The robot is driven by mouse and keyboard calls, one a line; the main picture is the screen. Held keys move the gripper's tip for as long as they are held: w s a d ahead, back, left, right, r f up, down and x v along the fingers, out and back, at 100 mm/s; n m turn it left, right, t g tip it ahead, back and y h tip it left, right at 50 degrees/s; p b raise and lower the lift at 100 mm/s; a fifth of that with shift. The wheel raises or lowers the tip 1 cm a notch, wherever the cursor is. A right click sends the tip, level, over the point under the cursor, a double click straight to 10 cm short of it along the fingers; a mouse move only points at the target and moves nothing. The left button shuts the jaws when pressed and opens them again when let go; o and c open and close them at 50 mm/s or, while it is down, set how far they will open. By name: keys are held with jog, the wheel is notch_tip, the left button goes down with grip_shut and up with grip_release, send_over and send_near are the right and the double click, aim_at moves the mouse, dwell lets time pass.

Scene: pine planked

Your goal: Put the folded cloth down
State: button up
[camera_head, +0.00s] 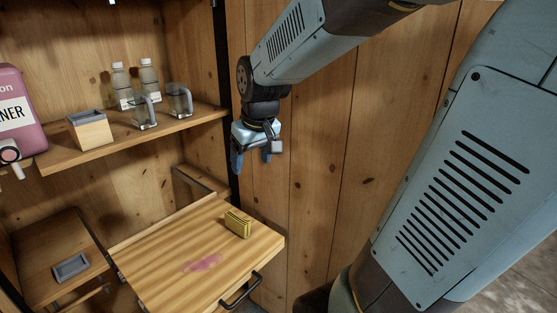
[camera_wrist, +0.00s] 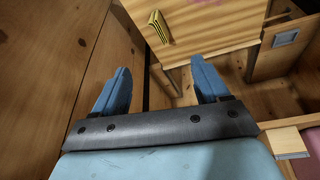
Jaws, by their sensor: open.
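The folded cloth (camera_head: 238,223) is yellow with dark lines and rests on the wooden pull-out board (camera_head: 150,245), close to its right edge. It also shows in the wrist view (camera_wrist: 160,27), near the top. My gripper (camera_head: 253,163) hangs above and slightly right of the cloth, clearly apart from it, with its fingers pointing down. In the wrist view its two blue fingers (camera_wrist: 163,82) are spread wide with nothing between them.
A pinkish stain (camera_head: 202,263) marks the board, and a dark handle (camera_head: 240,291) is on its front. A plank wall stands behind my gripper.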

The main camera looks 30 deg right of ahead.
jog(key=s+r+m+t, duration=0.1)
jog(key=s+r, duration=0.4)
jog(key=s, duration=0.7)
jog(key=shift+s+d+r+m+t, duration=0.2)
jog(key=shift+s+m+t, duration=0.1)
jog(key=shift+m, duration=0.1)
dwell(0.4)
jog(key=shift+o, duration=0.4)
